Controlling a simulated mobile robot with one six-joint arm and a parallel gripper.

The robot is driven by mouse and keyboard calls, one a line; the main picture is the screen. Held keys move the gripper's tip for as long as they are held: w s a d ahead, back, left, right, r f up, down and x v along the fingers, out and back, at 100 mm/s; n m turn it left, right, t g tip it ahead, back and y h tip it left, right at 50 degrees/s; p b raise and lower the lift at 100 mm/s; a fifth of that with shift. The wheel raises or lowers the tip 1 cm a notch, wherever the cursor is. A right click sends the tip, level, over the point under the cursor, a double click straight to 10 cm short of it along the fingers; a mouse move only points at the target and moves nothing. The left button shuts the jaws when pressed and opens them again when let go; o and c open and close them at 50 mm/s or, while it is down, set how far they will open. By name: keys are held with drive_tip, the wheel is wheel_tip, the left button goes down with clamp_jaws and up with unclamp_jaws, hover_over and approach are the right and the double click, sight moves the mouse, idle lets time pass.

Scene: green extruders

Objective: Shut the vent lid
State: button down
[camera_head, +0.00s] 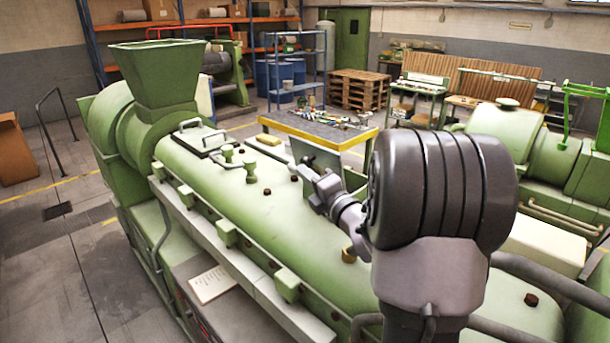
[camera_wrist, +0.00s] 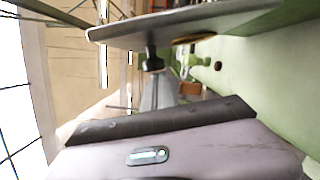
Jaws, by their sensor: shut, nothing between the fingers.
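The vent lid (camera_head: 317,156) is a flat grey-green plate standing raised and tilted on top of the long green extruder housing (camera_head: 262,215). In the wrist view the lid (camera_wrist: 190,28) crosses the top of the picture, with a dark knob (camera_wrist: 153,62) below its edge. My gripper (camera_head: 314,184) is shut and empty, close in front of the lid in the head view. I cannot tell whether it touches the lid. The vent opening is hidden.
A green hopper (camera_head: 155,75) rises at the far left end of the housing. A flat plate with a handle (camera_head: 200,136) and small green valves (camera_head: 250,172) sit on top. A yellow-edged work table (camera_head: 318,131) with tools stands behind. Another green machine (camera_head: 505,135) is at right.

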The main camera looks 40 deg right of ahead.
sight(322, 152)
drive_tip(key=shift+r, duration=0.1)
drive_tip(key=shift+w+d+r+m, duration=0.1)
drive_tip(key=shift+d+r+m, duration=0.55)
drive_tip(key=shift+m, duration=0.15)
drive_tip(key=d+m+p, duration=0.1)
drive_tip(key=d+r+m, duration=0.1)
drive_tip(key=d+m, duration=0.1)
drive_tip(key=d+r+m+g+p, duration=0.1)
drive_tip(key=shift+w+d+r+p, duration=0.15)
drive_tip(key=shift+w+r+p, duration=0.1)
drive_tip(key=shift+w+p, duration=0.1)
drive_tip(key=w+d+f+m+g+y+p, duration=0.1)
drive_tip(key=d+f+m+p, duration=0.2)
drive_tip(key=d, duration=0.4)
drive_tip(key=d+f+m+g+y+p, duration=0.1)
drive_tip(key=d+f+m+p, duration=0.2)
drive_tip(key=d+m+p, duration=0.3)
drive_tip(key=shift+w+d+y+p, duration=0.3)
drive_tip(key=shift+w+d+p, duration=0.1)
drive_tip(key=shift+p, duration=0.55)
drive_tip(key=shift+f, duration=0.2)
drive_tip(key=shift+s, duration=0.1)
